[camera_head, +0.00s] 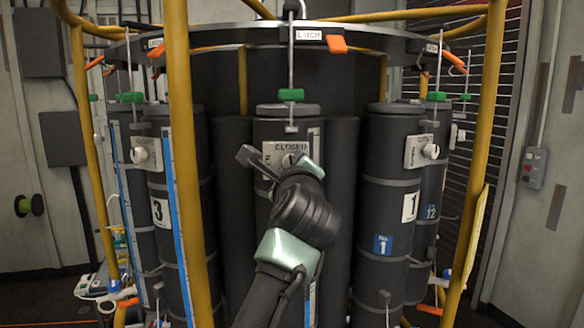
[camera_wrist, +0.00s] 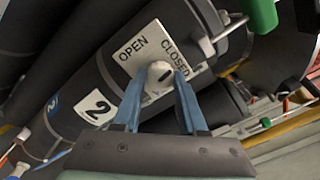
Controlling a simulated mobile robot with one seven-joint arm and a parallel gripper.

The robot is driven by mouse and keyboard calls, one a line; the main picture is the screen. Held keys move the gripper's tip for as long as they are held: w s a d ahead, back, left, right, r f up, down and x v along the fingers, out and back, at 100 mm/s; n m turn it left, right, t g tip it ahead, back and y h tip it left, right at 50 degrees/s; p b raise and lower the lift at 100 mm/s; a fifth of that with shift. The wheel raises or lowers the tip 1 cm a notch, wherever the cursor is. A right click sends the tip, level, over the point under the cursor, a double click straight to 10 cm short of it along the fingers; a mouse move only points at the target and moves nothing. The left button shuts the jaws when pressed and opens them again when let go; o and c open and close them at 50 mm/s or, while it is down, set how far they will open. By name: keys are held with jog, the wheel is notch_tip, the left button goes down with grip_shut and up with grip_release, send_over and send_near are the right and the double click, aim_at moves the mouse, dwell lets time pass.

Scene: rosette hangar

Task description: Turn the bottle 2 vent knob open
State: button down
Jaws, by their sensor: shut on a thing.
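Bottle 2 (camera_wrist: 72,120) is a dark cylinder with a white "2" label (camera_wrist: 95,107); it stands upright in the middle of the head view (camera_head: 270,131). Its white plate (camera_wrist: 131,48) reads OPEN and CLOSED and looks tilted in the wrist view. The pale round vent knob (camera_wrist: 158,71) sits on this plate with a dark mark on its face; I cannot tell which word it points to. My gripper (camera_wrist: 159,80) is shut on the knob, one blue finger on each side. In the head view my arm hides the fingers and part of the plate.
Bottle 3 (camera_head: 158,183) stands to the left and bottle 1 (camera_head: 398,185) to the right, each with its own knob. Yellow frame posts (camera_head: 180,120) rise close on both sides. A ring with orange latches (camera_head: 337,44) and green-handled rods (camera_head: 291,95) is above.

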jog(key=shift+f+n+b, duration=0.1)
jog(key=shift+n+b, duration=1.2)
jog(key=shift+n, duration=6.9)
jog(key=shift+c, duration=2.2)
grip_release()
jog(key=shift+s, duration=0.15)
jog(key=s+b, duration=0.5)
jog(key=s, duration=0.7)
jog(key=shift+s+d+b, duration=0.3)
jog(key=shift+s+b, duration=0.05)
jog(key=shift+b, duration=0.05)
